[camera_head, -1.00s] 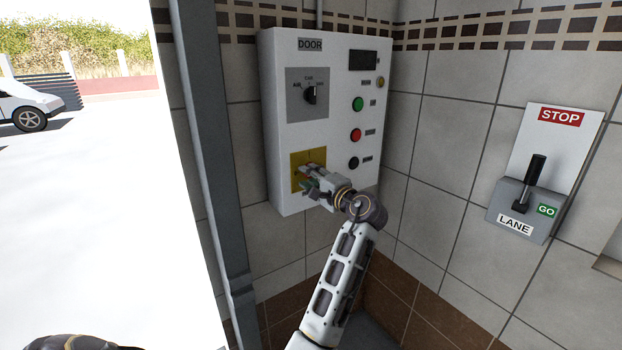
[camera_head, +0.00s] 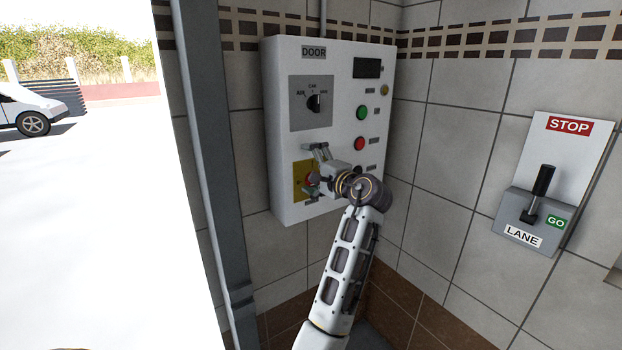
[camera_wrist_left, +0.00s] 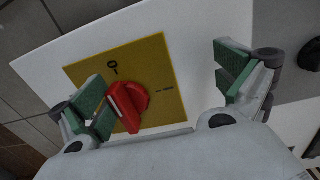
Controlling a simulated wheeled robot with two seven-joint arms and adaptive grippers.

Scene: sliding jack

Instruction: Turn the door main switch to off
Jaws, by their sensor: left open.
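The door main switch is a red knob (camera_wrist_left: 128,106) on a yellow plate (camera_wrist_left: 165,66), at the lower left of the white DOOR panel (camera_head: 292,143). One green-padded finger is close beside the knob; the other is well apart. Contact is unclear. My right gripper is not seen.
Above the plate is a black selector knob (camera_head: 314,103). Green (camera_head: 362,112) and red (camera_head: 359,144) buttons are to its right. A LANE lever box (camera_head: 532,217) hangs on the right wall. A grey post (camera_head: 203,170) stands left of the panel.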

